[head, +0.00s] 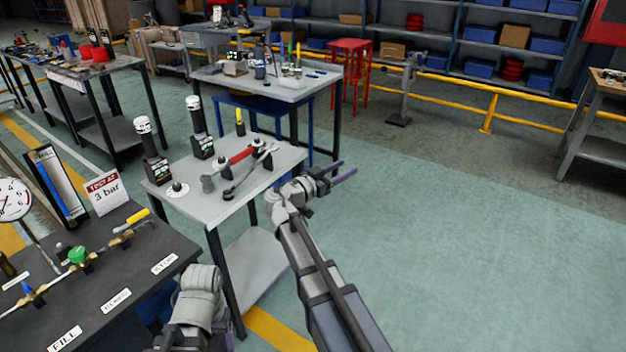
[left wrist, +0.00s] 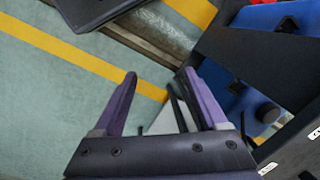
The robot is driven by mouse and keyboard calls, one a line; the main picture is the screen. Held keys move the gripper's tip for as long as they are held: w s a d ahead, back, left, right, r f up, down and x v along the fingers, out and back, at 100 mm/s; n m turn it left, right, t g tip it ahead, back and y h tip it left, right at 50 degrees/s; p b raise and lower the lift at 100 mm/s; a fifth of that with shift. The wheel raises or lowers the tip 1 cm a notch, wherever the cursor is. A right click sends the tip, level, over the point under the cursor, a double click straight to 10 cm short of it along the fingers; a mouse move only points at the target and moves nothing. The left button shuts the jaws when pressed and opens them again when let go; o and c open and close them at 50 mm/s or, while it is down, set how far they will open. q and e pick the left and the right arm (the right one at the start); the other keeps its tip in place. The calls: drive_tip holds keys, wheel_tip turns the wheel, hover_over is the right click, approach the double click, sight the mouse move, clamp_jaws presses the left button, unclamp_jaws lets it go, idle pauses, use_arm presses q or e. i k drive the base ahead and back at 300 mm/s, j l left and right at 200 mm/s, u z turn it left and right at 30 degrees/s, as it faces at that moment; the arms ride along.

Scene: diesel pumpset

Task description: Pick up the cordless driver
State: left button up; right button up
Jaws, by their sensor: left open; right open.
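Two dark upright tools with pale ribbed tops and green-marked bases stand on the grey work table (head: 225,207). One stands at the table's left corner (head: 151,150) and the other farther back (head: 199,127); they look like cordless drivers, but I cannot tell for sure. My right gripper (head: 343,172) is open and empty, just past the table's right edge and apart from these tools. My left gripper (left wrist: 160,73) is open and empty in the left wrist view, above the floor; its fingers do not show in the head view.
A red-handled tool (head: 238,157) and a wrench (head: 250,172) lie on the grey table. A dark bench (head: 110,275) with valves and a gauge (head: 14,199) stands at the left. Another table (head: 290,92) stands behind. The floor at right is clear.

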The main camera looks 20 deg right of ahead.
sight(193, 103)
drive_tip(key=i+l+u, duration=0.1)
drive_tip(key=u, duration=0.85)
drive_tip(key=i+l+u, duration=0.1)
drive_tip(key=l+u, duration=0.25)
drive_tip(key=l, duration=0.15)
drive_tip(key=l+u, duration=0.75)
drive_tip(key=l, duration=0.3)
drive_tip(key=k+l, duration=0.1)
drive_tip(key=l, duration=0.4)
drive_tip(key=l+u, duration=0.1)
drive_tip(key=l, duration=0.4)
drive_tip(key=k+l, duration=0.15)
drive_tip(key=l, duration=0.3)
drive_tip(key=k+l, duration=0.1)
drive_tip(key=l, duration=0.4)
drive_tip(key=u, duration=0.05)
